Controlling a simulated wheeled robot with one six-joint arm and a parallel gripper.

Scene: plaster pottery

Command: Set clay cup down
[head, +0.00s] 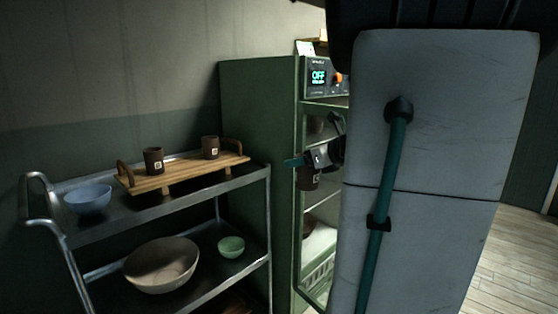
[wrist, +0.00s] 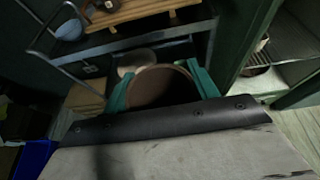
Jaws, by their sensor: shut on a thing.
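In the wrist view my gripper's teal fingers (wrist: 161,88) are shut on both sides of the cup (wrist: 155,82), whose round mouth faces the camera. The cup is off any surface. A wooden tray (head: 178,177) with handles stands on the trolley's top shelf, left of my gripper. Two similar brown cups, a left one (head: 153,160) and a right one (head: 210,147), stand upright on it.
The metal trolley (head: 120,221) also holds a blue bowl (head: 88,199) on top, and a large beige bowl (head: 162,265) and a small green bowl (head: 231,247) below. The green cabinet (head: 262,145), its display reading OFF, stands right beside the trolley. The tray has bare room between its cups.

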